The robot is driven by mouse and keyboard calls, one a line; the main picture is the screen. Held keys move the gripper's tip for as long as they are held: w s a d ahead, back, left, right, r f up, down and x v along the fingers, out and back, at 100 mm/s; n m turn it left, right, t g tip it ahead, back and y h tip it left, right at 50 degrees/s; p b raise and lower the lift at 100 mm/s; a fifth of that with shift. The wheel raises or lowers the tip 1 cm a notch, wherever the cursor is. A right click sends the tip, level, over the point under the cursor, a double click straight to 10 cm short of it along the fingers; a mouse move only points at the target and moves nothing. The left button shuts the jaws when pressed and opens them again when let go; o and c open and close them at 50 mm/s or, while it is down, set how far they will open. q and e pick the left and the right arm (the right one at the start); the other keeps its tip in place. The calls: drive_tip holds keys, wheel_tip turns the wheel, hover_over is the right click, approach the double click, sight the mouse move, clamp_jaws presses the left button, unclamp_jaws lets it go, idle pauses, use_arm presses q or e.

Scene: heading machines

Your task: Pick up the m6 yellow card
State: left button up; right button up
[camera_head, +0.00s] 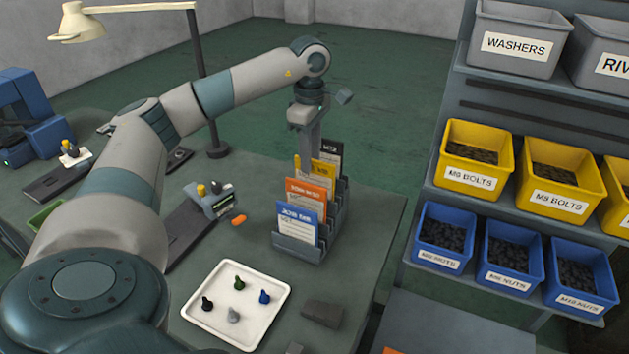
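A card rack (292,249) stands on the table and holds several cards in a row. The yellow card (324,174) stands upright between the orange card (306,197) in front and the dark card (331,154) behind. A blue card (297,225) is at the front. My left gripper (308,148) points down over the rack at the yellow card's upper left. Its fingertips are partly hidden among the cards, so I cannot tell whether it is open or touches the yellow card. My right gripper is out of view.
A white tray (198,311) with several small coloured pieces lies in front of the rack. A dark block (322,313) is beside it. A lamp (205,90) stands behind. Shelves with yellow bins (473,183) and blue bins (443,262) are on the right.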

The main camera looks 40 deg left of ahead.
sight(315, 172)
use_arm(q)
drive_tip(key=shift+f, duration=0.1)
idle(0.3)
drive_tip(key=shift+w+d+f+p, duration=0.2)
drive_tip(key=shift+f+p, duration=0.3)
drive_tip(key=shift+p, duration=0.2)
drive_tip(key=f+p, duration=0.1)
drive_tip(key=f, duration=0.1)
drive_tip(key=shift+w+d+f+p, duration=0.15)
drive_tip(key=shift+w+f+p, duration=0.05)
drive_tip(key=shift+f+p, duration=0.2)
drive_tip(key=shift+f, duration=0.65)
clamp_jaws()
